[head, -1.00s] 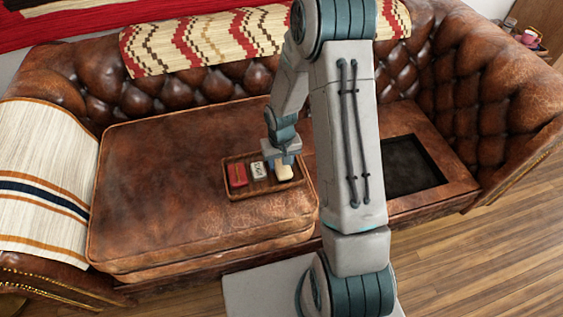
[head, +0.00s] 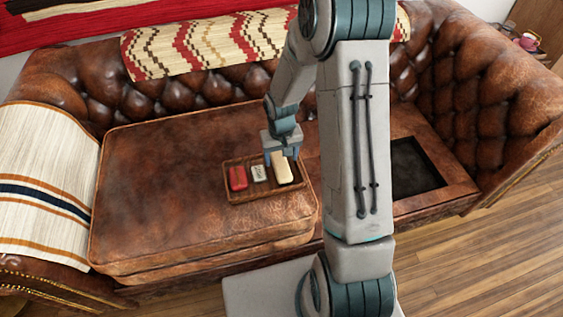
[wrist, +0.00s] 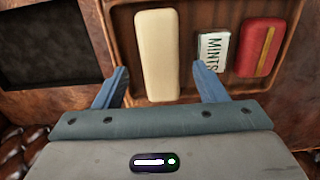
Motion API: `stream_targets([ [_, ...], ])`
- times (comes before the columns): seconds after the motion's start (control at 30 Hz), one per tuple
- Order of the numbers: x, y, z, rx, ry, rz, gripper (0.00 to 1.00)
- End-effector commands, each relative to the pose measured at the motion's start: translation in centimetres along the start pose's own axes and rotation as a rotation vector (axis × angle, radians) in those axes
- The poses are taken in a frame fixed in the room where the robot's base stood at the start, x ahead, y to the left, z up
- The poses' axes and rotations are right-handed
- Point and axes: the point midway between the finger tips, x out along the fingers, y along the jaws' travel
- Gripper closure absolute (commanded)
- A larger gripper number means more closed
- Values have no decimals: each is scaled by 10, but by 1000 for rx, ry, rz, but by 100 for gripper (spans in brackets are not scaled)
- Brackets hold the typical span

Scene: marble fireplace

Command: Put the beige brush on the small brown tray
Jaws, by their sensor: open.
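The beige brush (head: 281,171) lies in the right part of the small brown tray (head: 264,197), which rests on the leather seat cushion. In the wrist view the brush (wrist: 157,55) is a smooth, pale, elongated block inside the tray (wrist: 187,88). My gripper (head: 283,152) is just above the brush and open. In the wrist view my gripper's (wrist: 160,70) two blue fingers are spread either side of the brush's near end, with gaps on both sides. The brush's underside is hidden.
A white mints tin (wrist: 212,52) and a red item with a yellow stripe (wrist: 261,48) share the tray, beside the brush. A dark recessed panel (head: 414,164) lies to the right on the sofa. The cushion (head: 165,190) left of the tray is clear.

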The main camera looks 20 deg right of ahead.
Motion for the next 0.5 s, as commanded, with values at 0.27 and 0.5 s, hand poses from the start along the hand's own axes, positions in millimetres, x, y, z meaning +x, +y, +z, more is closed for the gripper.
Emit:
stream_targets([
  [0.27, -56, 0, 0, 0, 3, 1, 35],
  [0.5, -78, 0, 3, -1, 5, 4, 35],
])
